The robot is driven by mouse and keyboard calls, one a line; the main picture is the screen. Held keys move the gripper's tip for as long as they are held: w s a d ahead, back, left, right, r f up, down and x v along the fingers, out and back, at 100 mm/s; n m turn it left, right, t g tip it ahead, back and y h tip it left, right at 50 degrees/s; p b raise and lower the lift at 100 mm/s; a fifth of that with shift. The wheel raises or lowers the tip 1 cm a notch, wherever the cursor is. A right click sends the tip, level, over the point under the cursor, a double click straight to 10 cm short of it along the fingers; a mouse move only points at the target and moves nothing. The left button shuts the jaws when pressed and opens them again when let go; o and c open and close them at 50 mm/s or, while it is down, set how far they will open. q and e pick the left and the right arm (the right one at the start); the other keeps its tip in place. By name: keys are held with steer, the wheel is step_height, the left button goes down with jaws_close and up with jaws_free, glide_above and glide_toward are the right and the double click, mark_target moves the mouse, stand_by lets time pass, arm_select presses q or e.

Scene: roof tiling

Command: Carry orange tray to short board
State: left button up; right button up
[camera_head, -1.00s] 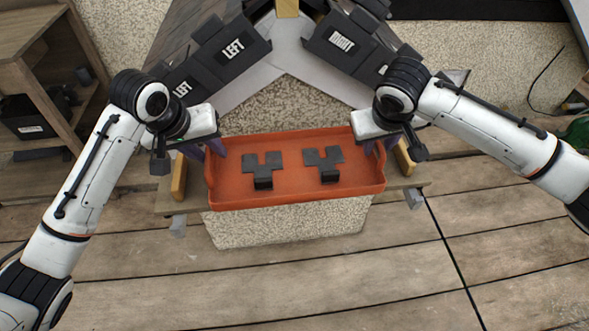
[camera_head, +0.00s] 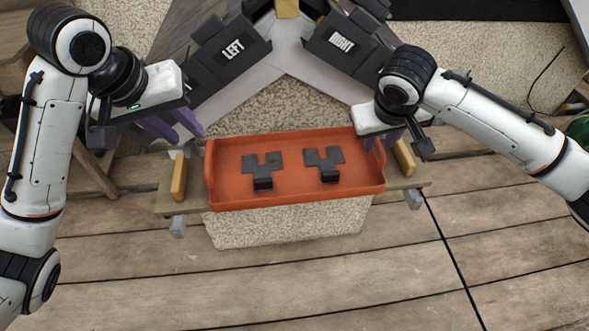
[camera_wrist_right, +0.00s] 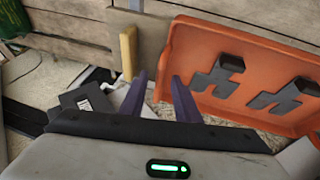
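The orange tray (camera_head: 225,184) sits on the short board (camera_head: 408,184), between two upright yellowish wooden blocks. Two dark notched tiles (camera_head: 263,169) (camera_head: 323,163) lie in it, side by side. My left gripper (camera_head: 186,128) is raised above and left of the tray's left end, empty, with its purple fingers apart. My right gripper (camera_head: 385,142) is at the tray's right end. In the right wrist view my fingers (camera_wrist_right: 161,92) are spread, with the end of the tray (camera_wrist_right: 182,50) just beyond them. The head view partly hides my right fingertips.
Wooden blocks stand at the board's left (camera_head: 179,178) and right (camera_head: 404,157) ends. Behind the tray is the roof model with dark tiles labelled LEFT (camera_head: 233,48) and RIGHT (camera_head: 342,41). The plank floor in front is clear. A wooden shelf (camera_head: 15,40) is at far left.

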steer(key=v, duration=0.9)
steer(key=shift+r, duration=0.2)
steer(key=shift+s, duration=0.1)
